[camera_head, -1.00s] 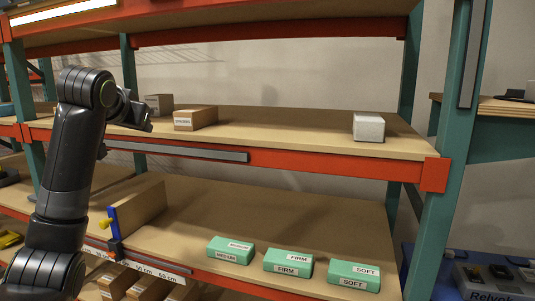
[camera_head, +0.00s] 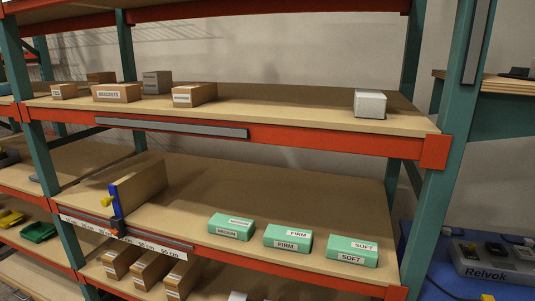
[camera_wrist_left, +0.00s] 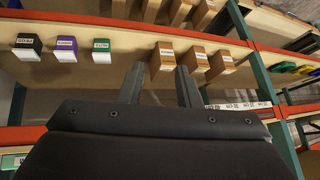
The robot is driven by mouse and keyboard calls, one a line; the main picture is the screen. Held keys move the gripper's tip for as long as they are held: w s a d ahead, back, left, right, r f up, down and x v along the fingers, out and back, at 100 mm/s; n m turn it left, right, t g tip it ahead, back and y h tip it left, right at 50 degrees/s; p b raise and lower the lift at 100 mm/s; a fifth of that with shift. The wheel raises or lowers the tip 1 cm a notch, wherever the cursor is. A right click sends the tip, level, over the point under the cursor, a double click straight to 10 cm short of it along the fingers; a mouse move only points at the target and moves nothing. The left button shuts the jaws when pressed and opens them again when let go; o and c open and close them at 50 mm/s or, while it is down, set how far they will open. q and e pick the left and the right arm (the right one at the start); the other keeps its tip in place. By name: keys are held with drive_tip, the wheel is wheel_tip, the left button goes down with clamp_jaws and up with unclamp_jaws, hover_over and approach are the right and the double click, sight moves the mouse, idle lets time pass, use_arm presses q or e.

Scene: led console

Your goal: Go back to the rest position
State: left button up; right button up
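My left gripper (camera_wrist_left: 159,85) shows in the left wrist view with its two fingers apart and nothing between them. Behind the fingers is a shelf with several brown boxes (camera_wrist_left: 195,58). Neither of my arms shows in the head view now, and my right gripper is in no view. In the head view, three green boxes labelled MEDIUM (camera_head: 231,227), FIRM (camera_head: 288,238) and SOFT (camera_head: 352,251) stand on the middle shelf (camera_head: 290,194).
A brown panel with a blue edge (camera_head: 139,189) stands on the middle shelf. The upper shelf holds a white box (camera_head: 370,104), a grey box (camera_head: 157,82) and several brown boxes. Green uprights and orange beams frame the shelves.

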use_arm(q)
drive_tip(key=s+f+n+g, duration=0.1)
drive_tip(key=s+f+g, duration=0.15)
drive_tip(key=s, duration=0.95)
drive_tip(key=s+f+n+g, duration=0.1)
drive_tip(key=s+f, duration=0.3)
drive_tip(key=s, duration=0.8)
wheel_tip(320, 180, down, 25)
drive_tip(key=a, duration=0.2)
drive_tip(key=s+d+f+g, duration=0.1)
drive_tip(key=s+f+g, duration=0.1)
drive_tip(key=s+f, duration=1.3)
drive_tip(key=shift+s+d+f, duration=0.35)
drive_tip(key=shift+f, duration=0.05)
